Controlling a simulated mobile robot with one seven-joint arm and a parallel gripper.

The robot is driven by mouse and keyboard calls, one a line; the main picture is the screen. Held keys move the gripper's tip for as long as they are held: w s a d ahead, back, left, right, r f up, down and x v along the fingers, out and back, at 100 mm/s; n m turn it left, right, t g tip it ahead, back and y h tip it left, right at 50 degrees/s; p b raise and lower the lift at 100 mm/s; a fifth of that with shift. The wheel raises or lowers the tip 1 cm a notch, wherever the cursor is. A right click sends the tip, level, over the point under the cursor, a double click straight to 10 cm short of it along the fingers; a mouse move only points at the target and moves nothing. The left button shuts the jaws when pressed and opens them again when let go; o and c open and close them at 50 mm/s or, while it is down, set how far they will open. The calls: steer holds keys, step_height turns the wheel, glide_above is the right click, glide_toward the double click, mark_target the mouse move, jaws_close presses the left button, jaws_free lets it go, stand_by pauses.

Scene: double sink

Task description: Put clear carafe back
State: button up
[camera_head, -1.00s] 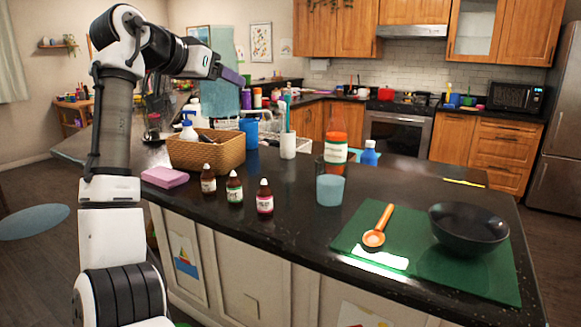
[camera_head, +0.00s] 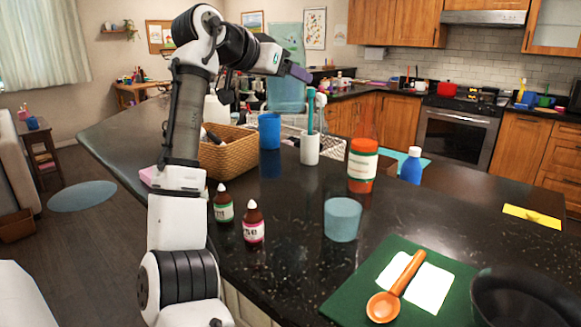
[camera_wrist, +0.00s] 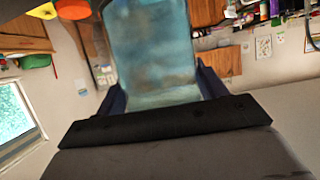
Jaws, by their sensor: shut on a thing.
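The clear carafe (camera_head: 286,95) is a tall, see-through, blue-tinted vessel. It is held up in the air beyond the counter's baskets in the head view. My gripper (camera_head: 298,73) is shut on it, with one dark purple finger showing across its side. In the wrist view the carafe (camera_wrist: 152,45) fills the space between my two fingers (camera_wrist: 160,90). What lies directly under the carafe is hard to tell in the head view.
On the dark counter (camera_head: 290,265) stand a wicker basket (camera_head: 228,158), blue cup (camera_head: 269,130), white holder (camera_head: 310,149), orange-red bottle (camera_head: 362,165), blue bottle (camera_head: 411,167), blue-grey cup (camera_head: 342,219) and small brown bottles (camera_head: 253,222). A green mat (camera_head: 345,300) holds a ladle (camera_head: 397,288).

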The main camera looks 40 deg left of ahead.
step_height(320, 180, down, 18)
steer(key=shift+r+p, duration=0.25)
steer(key=shift+p, duration=0.2)
steer(key=shift+f, duration=0.15)
steer(key=o, duration=1.4)
steer(key=b+v, duration=0.2)
steer(key=v, duration=1)
steer(key=shift+s, duration=0.1)
